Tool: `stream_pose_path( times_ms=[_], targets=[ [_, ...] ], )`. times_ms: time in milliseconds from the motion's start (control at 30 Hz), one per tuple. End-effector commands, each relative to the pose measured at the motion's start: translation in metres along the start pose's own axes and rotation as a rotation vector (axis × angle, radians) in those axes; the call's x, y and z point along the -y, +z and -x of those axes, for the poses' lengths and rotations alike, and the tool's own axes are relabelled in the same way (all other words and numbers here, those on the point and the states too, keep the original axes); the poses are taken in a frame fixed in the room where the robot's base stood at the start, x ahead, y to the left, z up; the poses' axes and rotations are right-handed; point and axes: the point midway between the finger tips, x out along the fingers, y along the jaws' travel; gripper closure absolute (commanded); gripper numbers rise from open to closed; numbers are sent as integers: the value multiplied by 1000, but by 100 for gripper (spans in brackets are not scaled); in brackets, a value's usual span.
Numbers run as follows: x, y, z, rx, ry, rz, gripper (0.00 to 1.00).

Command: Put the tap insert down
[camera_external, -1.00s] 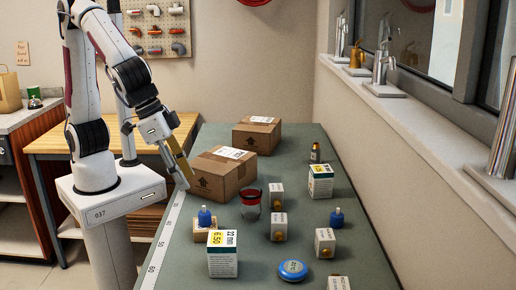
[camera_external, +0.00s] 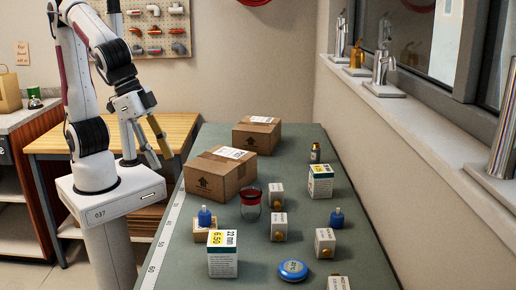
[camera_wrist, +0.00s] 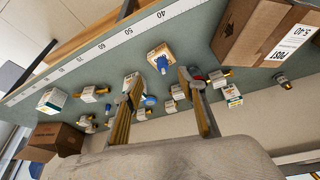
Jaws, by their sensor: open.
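My gripper (camera_external: 157,152) is raised over the left edge of the green bench, left of the large cardboard box. In the wrist view its two fingers (camera_wrist: 160,84) are spread apart with nothing between them. I cannot tell for sure which thing is the tap insert. A small blue-topped piece (camera_external: 205,216) stands upright on a small cardboard box (camera_external: 204,233) near the bench's left edge; it also shows in the wrist view (camera_wrist: 161,65), beyond the fingertips. A similar blue piece (camera_external: 337,217) stands on the bench at the right.
Two cardboard boxes (camera_external: 220,174) (camera_external: 257,134) stand at the back. White boxes with brass-coloured parts (camera_external: 279,227), a red-rimmed jar (camera_external: 250,203), a blue disc (camera_external: 292,270) and a larger white box (camera_external: 222,256) crowd the middle and front. The ruler strip (camera_external: 168,232) along the left edge is clear.

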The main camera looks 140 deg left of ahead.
Motion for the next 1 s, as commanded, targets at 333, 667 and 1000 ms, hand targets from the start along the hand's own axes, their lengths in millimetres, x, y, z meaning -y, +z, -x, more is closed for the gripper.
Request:
stream_pose_path(
  times_ms=[333,667,1000],
  targets=[
    [10,48,44,-24,91,-193,60],
    [16,96,71,-62,182,-384,60],
    [18,124,81,-90,233,-499,60]
  ],
)
